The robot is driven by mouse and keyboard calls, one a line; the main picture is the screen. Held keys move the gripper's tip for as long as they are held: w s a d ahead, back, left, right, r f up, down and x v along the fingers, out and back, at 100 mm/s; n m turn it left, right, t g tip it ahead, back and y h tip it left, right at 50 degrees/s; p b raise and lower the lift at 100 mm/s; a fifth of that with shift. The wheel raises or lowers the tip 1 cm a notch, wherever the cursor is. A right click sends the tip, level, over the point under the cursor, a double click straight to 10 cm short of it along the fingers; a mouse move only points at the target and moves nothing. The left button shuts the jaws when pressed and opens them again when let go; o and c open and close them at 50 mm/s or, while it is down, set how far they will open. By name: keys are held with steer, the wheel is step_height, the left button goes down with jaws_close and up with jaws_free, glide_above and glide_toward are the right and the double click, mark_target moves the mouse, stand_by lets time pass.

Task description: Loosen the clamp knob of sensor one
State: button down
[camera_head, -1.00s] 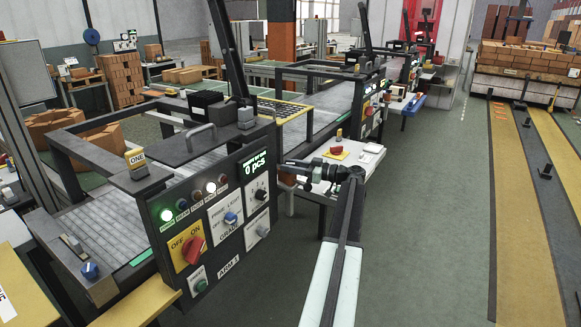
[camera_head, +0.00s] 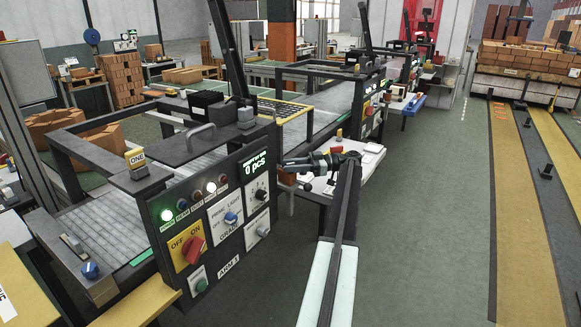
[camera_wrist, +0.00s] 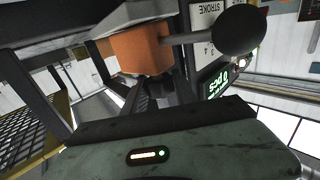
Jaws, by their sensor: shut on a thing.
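A small yellow and grey block marked ONE (camera_head: 137,160) stands on the near machine's frame at the left. A blue knob (camera_head: 90,270) sits on the front end of that frame; I cannot tell whether it is sensor one's clamp knob. My gripper (camera_head: 286,165) is far to the right of both, at the right edge of the control panel. In the wrist view, an orange block (camera_wrist: 140,50) and a rod with a black ball (camera_wrist: 240,30) show just beyond the gripper body.
The control panel (camera_head: 215,215) with switches, lamps and a "0 pcs" display stands left of my arm. A white-topped table (camera_head: 345,170) is behind my gripper. Dark frame bars (camera_head: 75,170) surround the machine bed.

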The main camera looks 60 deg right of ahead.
steer(key=c, duration=1)
jaws_free()
